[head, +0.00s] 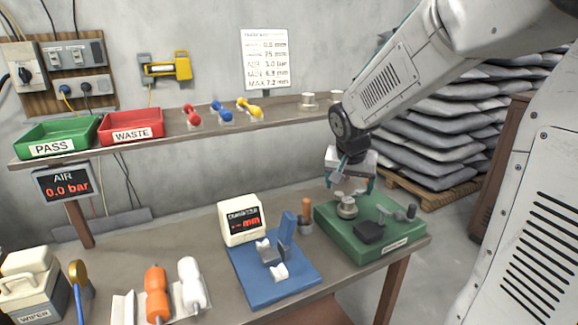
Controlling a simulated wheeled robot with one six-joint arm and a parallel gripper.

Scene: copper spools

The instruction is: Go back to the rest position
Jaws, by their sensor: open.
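My gripper (349,186) points down above the green fixture (373,245) at the right of the bench. Its teal-tipped jaws are open. A round metal piece (346,207) stands on the fixture just below the jaws. Nothing shows held between the jaws. I cannot tell whether a fingertip touches the metal piece. My arm reaches in from the upper right. A small copper-coloured cylinder (306,207) stands at the fixture's left edge.
A blue gauge stand (272,283) and a white display box (241,219) sit left of the fixture. Orange (156,293) and white (192,284) spools lie at front. Above, the shelf (225,127) holds a green PASS tray (55,137) and red WASTE tray (131,127).

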